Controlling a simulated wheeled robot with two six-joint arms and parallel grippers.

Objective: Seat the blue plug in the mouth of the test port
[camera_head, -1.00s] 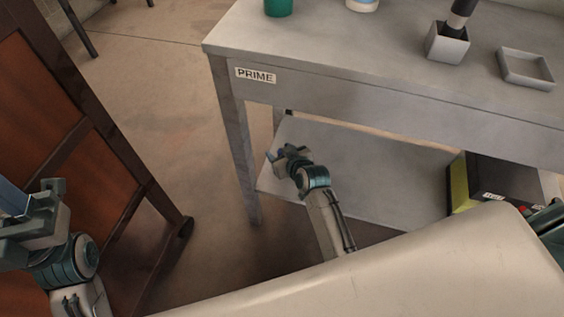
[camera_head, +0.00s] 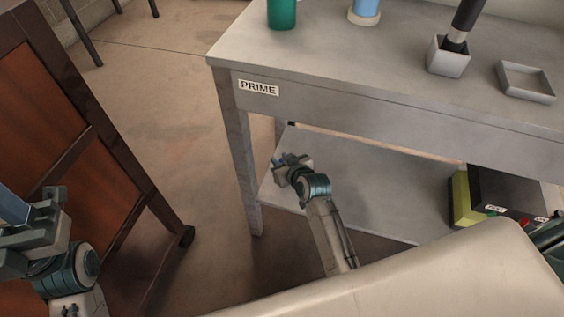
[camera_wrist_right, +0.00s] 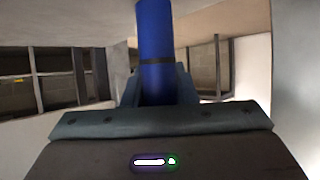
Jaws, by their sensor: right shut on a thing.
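My right gripper (camera_head: 281,161) is low at the left end of the lower shelf, under the bench top. In the right wrist view it is shut on the blue plug (camera_wrist_right: 154,35), a blue cylinder with a dark band that stands up between the jaws. The plug's far end runs out of the top of that view. In the head view, only a small bluish bit shows at the gripper's tip. I cannot make out the test port in either view.
The grey bench (camera_head: 380,98) bears a PRIME label (camera_head: 258,88), a green cup (camera_head: 282,12), a brush in a square holder (camera_head: 448,57) and a shallow tray (camera_head: 527,82). A black box (camera_head: 505,190) sits on the lower shelf (camera_head: 390,185). A wooden panel (camera_head: 60,120) stands left. Floor between is clear.

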